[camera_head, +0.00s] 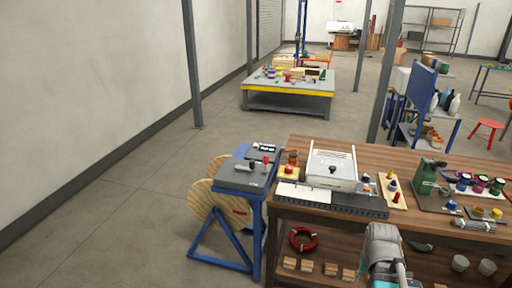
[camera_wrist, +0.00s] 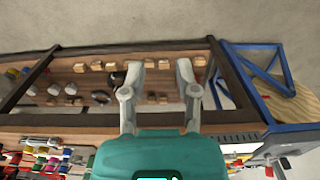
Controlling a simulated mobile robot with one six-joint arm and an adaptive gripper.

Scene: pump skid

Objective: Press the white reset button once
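I cannot make out a white reset button for certain in either view. Small red and orange buttons or knobs sit on a yellow base (camera_head: 288,173) at the left end of the wooden bench, and others on a yellow board (camera_head: 393,196) right of a white box (camera_head: 332,170). A grey panel (camera_head: 248,175) with black and red parts tops a blue stand left of the bench. My gripper (camera_wrist: 158,72) is open and empty in the wrist view, its two fingers apart over the bench's lower shelf. In the head view my arm stands at the bench's front edge, fingertips not discernible.
The wooden bench (camera_head: 300,212) carries a green device (camera_head: 424,178) and several coloured parts at right. Wooden blocks (camera_head: 330,269) and a red ring (camera_head: 303,239) lie on its lower shelf. The blue stand (camera_head: 257,238) adjoins its left end. The floor (camera_head: 130,220) at left is clear.

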